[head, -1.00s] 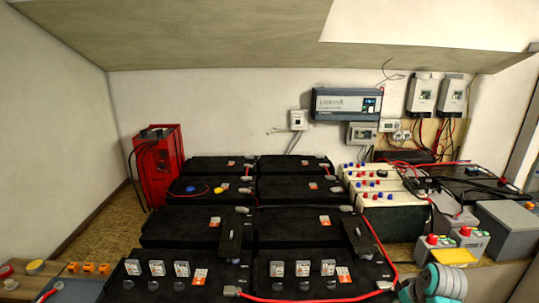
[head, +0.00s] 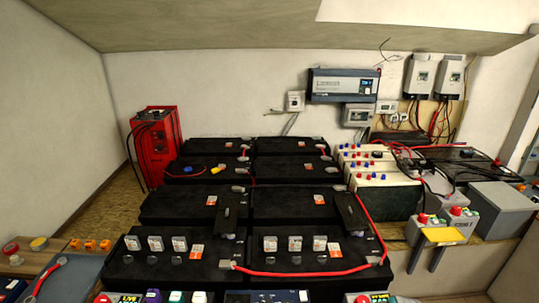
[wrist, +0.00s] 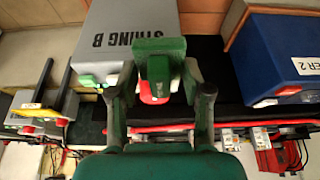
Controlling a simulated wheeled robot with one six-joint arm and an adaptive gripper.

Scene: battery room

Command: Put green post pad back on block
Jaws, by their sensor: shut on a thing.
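In the wrist view, my gripper (wrist: 158,95) is shut on a dark green piece, the green post pad (wrist: 160,62), which stands between its grey fingers. It has a wide flat far edge. A red part (wrist: 152,92) shows just below it, between the fingers; whether it belongs to the pad I cannot tell. Beyond it on the left is a grey box (wrist: 128,18) marked STRING B, with green and white pieces (wrist: 100,80) at its near edge. I cannot tell which thing is the pad's block. My gripper is outside the head view.
Black batteries (head: 190,205) with red cables fill the middle of the head view. Grey switch boxes (head: 425,230) with red knobs and a yellow tag (head: 442,235) stand at right. A blue box (wrist: 278,50) stands right of my gripper in the wrist view.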

